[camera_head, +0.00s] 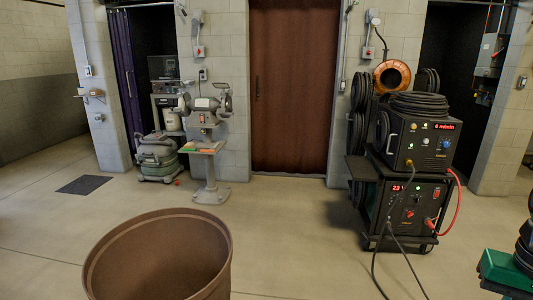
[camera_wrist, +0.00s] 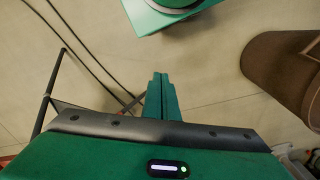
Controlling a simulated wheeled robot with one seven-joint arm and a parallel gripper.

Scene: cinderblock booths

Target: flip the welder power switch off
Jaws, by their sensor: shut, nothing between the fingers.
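The welder (camera_head: 398,207) is the lower black box on a cart at the right of the head view. Its red display (camera_head: 399,188) is lit. A small red switch (camera_head: 436,192) shows at the upper right of its front; its position is too small to tell. A dial (camera_head: 409,213) sits mid-panel. My gripper (camera_wrist: 160,76) shows in the wrist view, with its two green fingers shut together and empty over bare floor. The welder's front is not recognisable in the wrist view, and my gripper is apart from it.
A wire feeder (camera_head: 422,143) with a lit display and coiled cable stands on the welder. A brown bin (camera_head: 158,258) stands front left; a bench grinder (camera_head: 208,145) stands behind. Middle floor is clear.

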